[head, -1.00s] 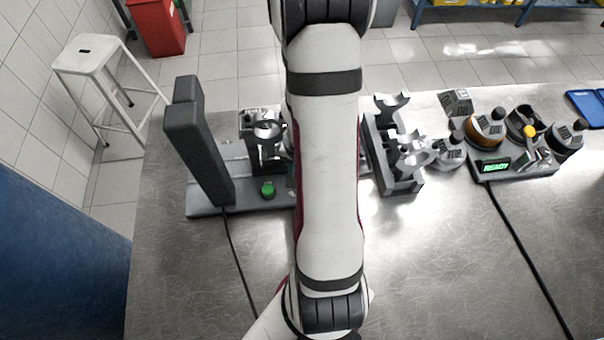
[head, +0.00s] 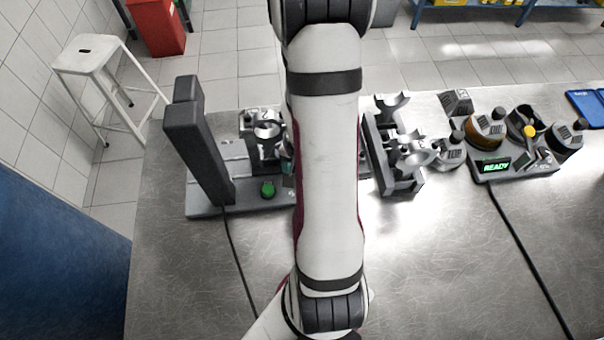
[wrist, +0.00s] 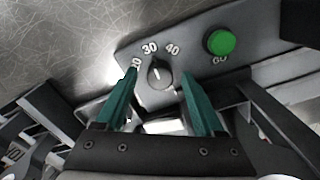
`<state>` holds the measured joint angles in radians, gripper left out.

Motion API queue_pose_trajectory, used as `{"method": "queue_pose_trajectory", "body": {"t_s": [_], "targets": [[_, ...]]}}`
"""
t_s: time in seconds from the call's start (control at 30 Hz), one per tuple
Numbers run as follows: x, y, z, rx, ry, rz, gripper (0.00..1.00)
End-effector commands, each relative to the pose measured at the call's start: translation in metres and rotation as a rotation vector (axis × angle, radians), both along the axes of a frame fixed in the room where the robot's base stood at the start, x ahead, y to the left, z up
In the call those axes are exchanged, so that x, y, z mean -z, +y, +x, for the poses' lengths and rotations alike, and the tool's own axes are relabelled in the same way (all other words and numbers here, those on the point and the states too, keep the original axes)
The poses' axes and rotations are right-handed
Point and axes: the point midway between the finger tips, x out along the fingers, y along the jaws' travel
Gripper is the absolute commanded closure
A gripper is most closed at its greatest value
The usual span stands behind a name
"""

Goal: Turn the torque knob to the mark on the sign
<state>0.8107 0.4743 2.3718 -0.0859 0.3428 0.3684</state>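The torque knob (wrist: 159,75) is a small dark round dial on a grey panel in the wrist view. The numbers 20, 30 and 40 are printed around it, and its light pointer line points roughly toward the 30. My gripper (wrist: 159,74) is open, with one teal fingertip on each side of the knob and a gap to it; I cannot tell their height above the panel. In the head view my arm hides the knob, and a bit of teal finger shows at its left edge. I cannot make out a sign with a mark.
A green button (wrist: 221,43) labelled GO is right of the knob; it also shows in the head view (head: 267,189). A dark upright post (head: 197,140) stands left of it. A grey rack (head: 398,165) and a unit with a READY display (head: 495,167) are to the right.

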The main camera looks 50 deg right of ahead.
Motion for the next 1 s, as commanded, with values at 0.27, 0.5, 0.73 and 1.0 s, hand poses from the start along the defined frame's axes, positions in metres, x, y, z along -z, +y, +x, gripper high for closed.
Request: {"method": "queue_pose_trajectory", "body": {"t_s": [0.27, 0.5, 0.73, 1.0], "targets": [[-0.012, -0.001, 0.001, 0.0, -0.003, -0.003, 0.3], [-0.073, -0.001, 0.001, 0.001, -0.006, -0.006, 0.3], [-0.135, -0.001, 0.001, -0.001, -0.005, -0.007, 0.3], [-0.158, 0.0, 0.0, 0.0, 0.0, -0.001, 0.3]]}}
